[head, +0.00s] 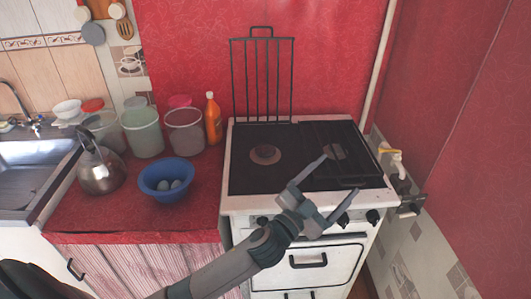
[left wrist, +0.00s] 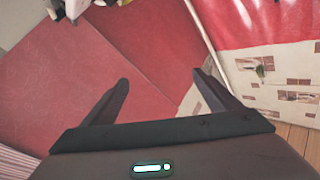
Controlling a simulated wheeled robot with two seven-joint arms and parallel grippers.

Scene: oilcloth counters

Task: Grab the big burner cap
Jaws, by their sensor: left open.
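A round brownish burner cap (head: 265,154) sits on the left part of the dark stove top (head: 240,182). A smaller greyish burner part (head: 334,152) shows on the right part, close to a fingertip of my left gripper. My left gripper (head: 340,175) is open and empty over the front right of the stove, to the right of the round cap. In the left wrist view its two fingers (left wrist: 161,80) are spread with nothing between them. No burner cap can be made out in that view. My right gripper is not in view.
A black wire rack (head: 263,80) stands upright at the stove's back. Left of the stove, the red counter (head: 110,215) holds a blue bowl (head: 167,180), a kettle (head: 100,168), several buckets and an orange bottle (head: 213,118). A gas pipe and red wall bound the right.

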